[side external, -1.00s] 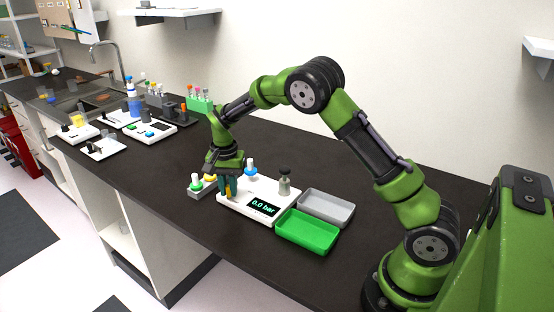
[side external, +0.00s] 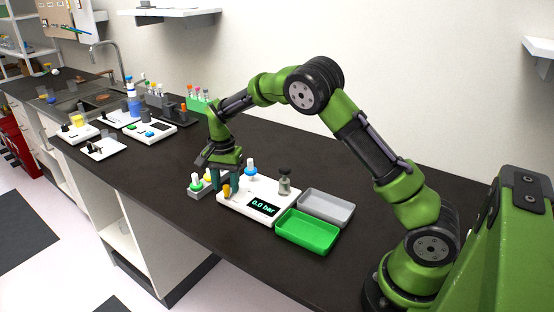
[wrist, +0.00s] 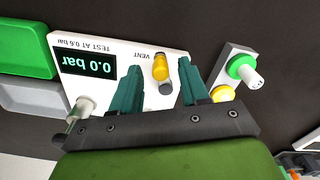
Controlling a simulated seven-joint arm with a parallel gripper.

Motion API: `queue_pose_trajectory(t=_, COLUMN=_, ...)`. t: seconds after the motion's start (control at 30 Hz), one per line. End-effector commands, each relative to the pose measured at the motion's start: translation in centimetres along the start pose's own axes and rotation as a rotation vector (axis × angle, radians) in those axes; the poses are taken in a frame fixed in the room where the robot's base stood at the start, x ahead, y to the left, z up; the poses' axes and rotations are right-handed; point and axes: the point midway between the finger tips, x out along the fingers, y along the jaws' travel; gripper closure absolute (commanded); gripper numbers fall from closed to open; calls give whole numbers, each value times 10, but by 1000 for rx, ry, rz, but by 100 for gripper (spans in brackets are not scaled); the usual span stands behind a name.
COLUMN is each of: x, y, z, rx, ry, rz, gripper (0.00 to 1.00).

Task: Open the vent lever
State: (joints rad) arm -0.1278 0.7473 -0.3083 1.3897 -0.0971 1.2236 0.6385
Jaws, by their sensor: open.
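The vent lever (wrist: 160,67) is a short yellow bar with a grey end, beside the upside-down word VENT on a white device in the wrist view. It also shows as a small yellow piece (side external: 227,191) at the near left of the white device (side external: 237,207) in the side view. My gripper (wrist: 160,80) is open, with one teal finger on each side of the lever and a gap to both. In the side view my gripper (side external: 227,185) points down over the device's left end. I cannot tell whether the fingertips touch the panel.
The device's display (side external: 262,207) reads 0.0 bar. A green tray (side external: 306,235) and a grey tray (side external: 325,206) stand to its right. A small grey block with green and yellow parts (wrist: 240,68) lies close beside the device. A blue-based white knob (side external: 251,169) stands behind my gripper.

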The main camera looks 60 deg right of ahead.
Motion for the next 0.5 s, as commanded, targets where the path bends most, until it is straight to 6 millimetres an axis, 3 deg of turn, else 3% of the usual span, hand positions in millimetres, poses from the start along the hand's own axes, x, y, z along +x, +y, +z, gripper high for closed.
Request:
queue_pose_trajectory(t=0.3, x=-34, y=-1, z=0, rx=-1, ry=0, rz=-3, gripper=55)
queue_pose_trajectory(t=0.5, x=-45, y=0, z=0, rx=0, ry=-1, rz=0, gripper=55)
